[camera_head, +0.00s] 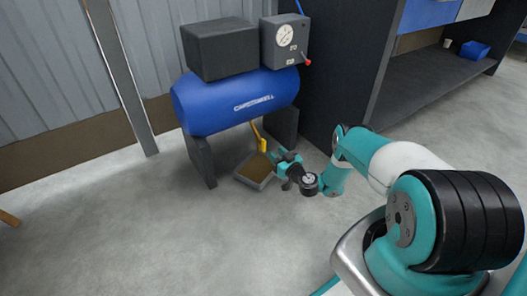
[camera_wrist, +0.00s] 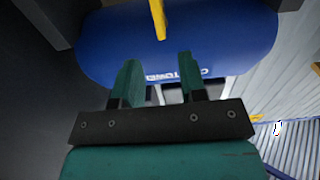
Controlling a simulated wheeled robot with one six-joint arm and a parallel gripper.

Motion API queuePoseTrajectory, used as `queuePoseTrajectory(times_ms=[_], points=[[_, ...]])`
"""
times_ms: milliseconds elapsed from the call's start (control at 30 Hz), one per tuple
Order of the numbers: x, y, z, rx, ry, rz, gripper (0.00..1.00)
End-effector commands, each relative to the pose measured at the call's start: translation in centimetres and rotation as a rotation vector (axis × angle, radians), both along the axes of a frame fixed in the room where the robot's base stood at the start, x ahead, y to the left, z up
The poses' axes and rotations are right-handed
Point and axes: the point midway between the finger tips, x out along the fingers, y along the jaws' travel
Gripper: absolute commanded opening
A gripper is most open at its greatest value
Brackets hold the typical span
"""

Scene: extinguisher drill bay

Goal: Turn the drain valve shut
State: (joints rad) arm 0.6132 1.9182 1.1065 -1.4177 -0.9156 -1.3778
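The drain valve shows as a yellow lever (camera_head: 260,138) under the blue tank (camera_head: 235,100) of the compressor. It hangs down toward a shallow tray on the floor. My gripper (camera_head: 279,160) is just to the right of the lever's lower end in the head view. In the wrist view the yellow lever (camera_wrist: 158,18) is at the top middle, in front of the blue tank (camera_wrist: 100,50). My gripper's two fingers (camera_wrist: 160,75) are apart with nothing between them, and the lever is beyond their tips. The valve body is not clearly visible.
The shallow grey tray (camera_head: 243,181) sits on the floor below the lever. Dark tank supports (camera_head: 200,160) stand on both sides. A grey box with a gauge (camera_head: 285,40) tops the tank. A dark cabinet (camera_head: 335,60) is at right.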

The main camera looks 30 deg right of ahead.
Motion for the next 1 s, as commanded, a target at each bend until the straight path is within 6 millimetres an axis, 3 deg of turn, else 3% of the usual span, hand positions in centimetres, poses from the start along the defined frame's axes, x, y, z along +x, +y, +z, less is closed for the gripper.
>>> queuePoseTrajectory(times_ms=[33,500,700,1000], points=[[0.6,0.1,-0.7,-0.001,-0.002,0.002,0.38],[3.5,0.2,-0.7,-0.001,-0.001,0.003,0.38],[7.3,0.4,-0.3,-0.004,-0.003,0.004,0.38],[9.1,0.4,0.0,-0.001,-0.001,0.001,0.38]])
